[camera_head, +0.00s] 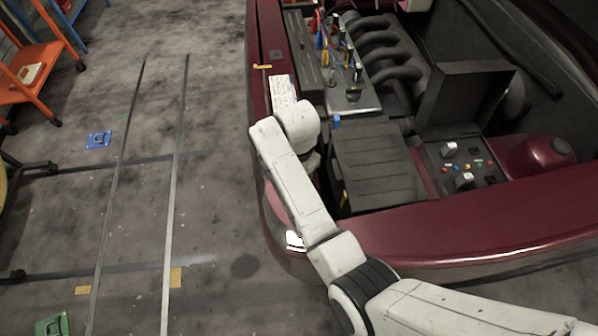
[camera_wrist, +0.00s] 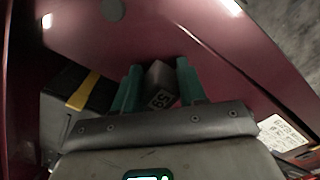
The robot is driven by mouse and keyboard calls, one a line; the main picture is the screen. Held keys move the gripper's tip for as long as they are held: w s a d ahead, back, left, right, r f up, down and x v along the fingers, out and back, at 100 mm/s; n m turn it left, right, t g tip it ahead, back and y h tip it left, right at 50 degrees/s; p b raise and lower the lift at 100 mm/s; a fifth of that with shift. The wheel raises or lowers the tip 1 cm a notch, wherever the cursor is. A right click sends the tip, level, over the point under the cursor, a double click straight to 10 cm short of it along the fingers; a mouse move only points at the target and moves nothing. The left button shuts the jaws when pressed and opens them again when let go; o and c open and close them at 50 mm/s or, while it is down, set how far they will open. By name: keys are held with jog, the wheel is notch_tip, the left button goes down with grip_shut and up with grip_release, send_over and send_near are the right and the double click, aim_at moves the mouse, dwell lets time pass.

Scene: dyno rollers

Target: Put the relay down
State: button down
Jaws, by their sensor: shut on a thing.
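The relay (camera_wrist: 159,79) is a small grey block with dark markings on its lower face, seen in the wrist view. My gripper (camera_wrist: 158,84) has green fingers, one on each side of the relay, and is shut on it. The relay is over dark red bodywork; I cannot tell whether it touches it. In the head view my arm hides the fingers and the relay, at the left edge of the engine bay.
An open black box (camera_head: 440,166) with coloured and grey parts sits right in the bay, its lid (camera_head: 466,92) raised. A black ribbed cover (camera_head: 376,165) lies between it and my arm. A white label (camera_head: 283,91) is on the red fender (camera_head: 262,60).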

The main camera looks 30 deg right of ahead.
jog(key=shift+f, duration=0.25)
jog(key=shift+s+f, duration=0.25)
jog(key=shift+f, duration=0.2)
jog(key=c, duration=0.6)
grip_release()
jog(key=shift+f+b, duration=0.2)
jog(key=shift+b, duration=0.1)
notch_tip(320, 180, up, 13)
jog(key=shift+w+a+f+p, duration=0.1)
jog(key=shift+w+p, duration=0.05)
jog(key=shift+p, duration=0.7)
jog(key=shift+r+p, duration=0.4)
jog(key=shift+r, duration=0.15)
